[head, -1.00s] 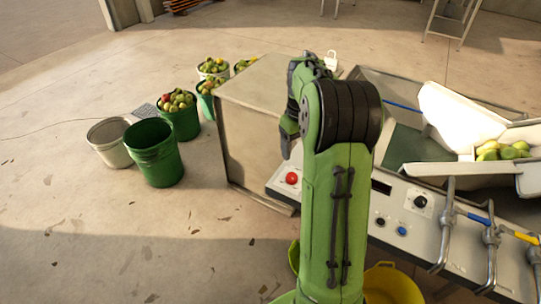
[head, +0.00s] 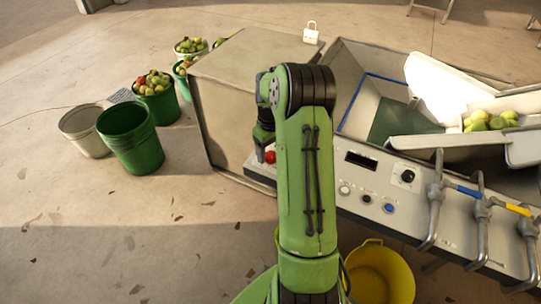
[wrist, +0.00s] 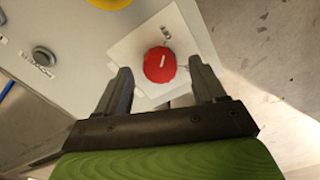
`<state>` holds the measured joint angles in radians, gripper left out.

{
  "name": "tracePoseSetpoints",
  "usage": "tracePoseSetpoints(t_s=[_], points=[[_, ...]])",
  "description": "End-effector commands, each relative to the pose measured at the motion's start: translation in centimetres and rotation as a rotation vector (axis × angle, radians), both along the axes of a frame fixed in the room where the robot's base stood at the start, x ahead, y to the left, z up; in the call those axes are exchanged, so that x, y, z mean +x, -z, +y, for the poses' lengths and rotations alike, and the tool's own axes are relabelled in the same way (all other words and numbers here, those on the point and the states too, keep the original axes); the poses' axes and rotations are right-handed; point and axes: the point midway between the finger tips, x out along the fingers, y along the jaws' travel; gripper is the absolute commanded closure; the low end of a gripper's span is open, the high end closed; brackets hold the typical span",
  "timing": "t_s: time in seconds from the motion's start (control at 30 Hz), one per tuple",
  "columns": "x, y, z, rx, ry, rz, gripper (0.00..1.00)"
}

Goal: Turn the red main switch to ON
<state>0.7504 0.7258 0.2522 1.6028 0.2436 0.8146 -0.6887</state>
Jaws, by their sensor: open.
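The red main switch (wrist: 160,64) is a round red knob with a short white mark, set on a pale square plate of the control panel. In the wrist view it lies ahead of my open gripper (wrist: 162,84), between the lines of the two fingers. I cannot tell whether the fingers reach down beside the knob. In the head view the red switch (head: 270,157) shows next to my gripper (head: 263,152), partly hidden by my arm. The lettering by the switch is too small to read.
The panel (head: 345,190) carries a black knob (head: 408,176), a blue button (head: 389,208) and pipes with valve handles to the right. A cabinet (head: 222,90) stands behind my gripper. A yellow bucket (head: 380,275) sits below, and buckets stand left on open floor.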

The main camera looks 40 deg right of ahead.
Motion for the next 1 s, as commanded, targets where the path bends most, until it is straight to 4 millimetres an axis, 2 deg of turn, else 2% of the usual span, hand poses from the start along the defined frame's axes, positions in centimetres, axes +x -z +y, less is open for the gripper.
tracePoseSetpoints(t_s=[0.1, 0.37, 0.7, 0.73, 1.0], points=[[-0.02, 1.02, -0.02, 0.000, 0.000, 0.000, 0.31], [-0.01, 1.04, -0.02, -0.001, 0.000, -0.001, 0.32], [0.00, 1.01, -0.02, -0.001, 0.000, -0.001, 0.84], [0.00, 1.01, -0.02, -0.001, 0.000, -0.001, 0.87], [0.01, 0.97, -0.01, -0.001, 0.032, -0.001, 0.87]])
